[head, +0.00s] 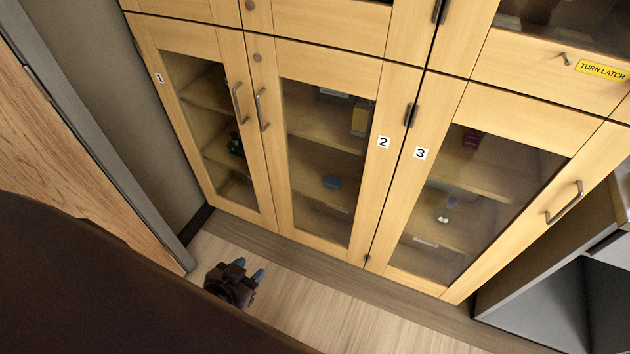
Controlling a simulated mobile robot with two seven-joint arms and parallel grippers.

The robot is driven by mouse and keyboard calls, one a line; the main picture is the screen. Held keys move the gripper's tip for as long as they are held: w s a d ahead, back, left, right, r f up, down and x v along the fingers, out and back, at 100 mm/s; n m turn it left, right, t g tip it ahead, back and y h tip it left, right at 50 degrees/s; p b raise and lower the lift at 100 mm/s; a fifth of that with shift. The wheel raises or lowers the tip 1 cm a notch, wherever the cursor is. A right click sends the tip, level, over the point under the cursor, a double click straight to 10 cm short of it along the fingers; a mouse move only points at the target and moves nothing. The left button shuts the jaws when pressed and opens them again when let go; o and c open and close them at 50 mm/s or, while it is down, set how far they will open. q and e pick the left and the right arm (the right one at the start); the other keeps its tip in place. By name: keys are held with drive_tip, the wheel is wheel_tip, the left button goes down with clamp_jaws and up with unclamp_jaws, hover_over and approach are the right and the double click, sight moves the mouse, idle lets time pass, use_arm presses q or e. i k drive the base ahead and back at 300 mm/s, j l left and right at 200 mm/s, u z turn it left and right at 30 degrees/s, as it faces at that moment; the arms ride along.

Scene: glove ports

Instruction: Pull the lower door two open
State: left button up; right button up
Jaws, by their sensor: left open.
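Lower door two (368,172) is a wood-framed glass door with a "2" label on its right stile. It is shut. Its metal bar handle (262,110) is upright on its left stile, beside the handle of door one. A dark hinge shows on its right edge. My left gripper (254,276) is low over the floor, in front of the cabinet and below doors one and two. Its two bluish fingertips are apart with nothing between them. It is well away from the handle. My right gripper is not in view.
Door one (232,65) and door three (403,220) flank door two and are shut. Small items sit on the shelves behind the glass. A grey open unit (535,305) stands at the lower right. A wooden panel (60,150) is at the left. The floor (330,305) before the doors is clear.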

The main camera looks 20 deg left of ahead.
sight(395, 85)
drive_tip(key=j+u, duration=0.1)
drive_tip(key=u, duration=0.75)
drive_tip(key=j+u, duration=0.1)
drive_tip(key=u, duration=0.75)
drive_tip(key=i+j, duration=0.45)
drive_tip(key=j, duration=0.1)
